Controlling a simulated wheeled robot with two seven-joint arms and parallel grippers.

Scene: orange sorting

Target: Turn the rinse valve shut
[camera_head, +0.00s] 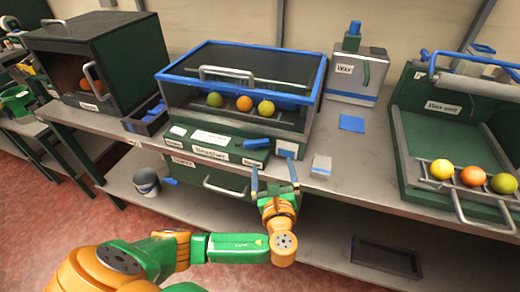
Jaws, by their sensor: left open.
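A machine with a blue-framed clear lid (245,75) stands in the middle of the bench, with several fruits inside. On its green front panel a short blue lever (257,143) lies roughly sideways above a small label too small to read; it looks like the rinse valve. A blue and white piece (287,150) sits at the panel's right end. My left gripper (273,170) is open and empty, with its fingers pointing up toward the front panel, just below the lever. The fingers look apart from the lever. My right gripper is out of view.
A drawer handle (226,187) is left of my gripper. A dark oven-like box (110,55) stands left, a wax dispenser (357,75) behind right, and a fruit rack (468,198) at far right. A bucket (147,182) and tray (386,258) sit on the lower shelf.

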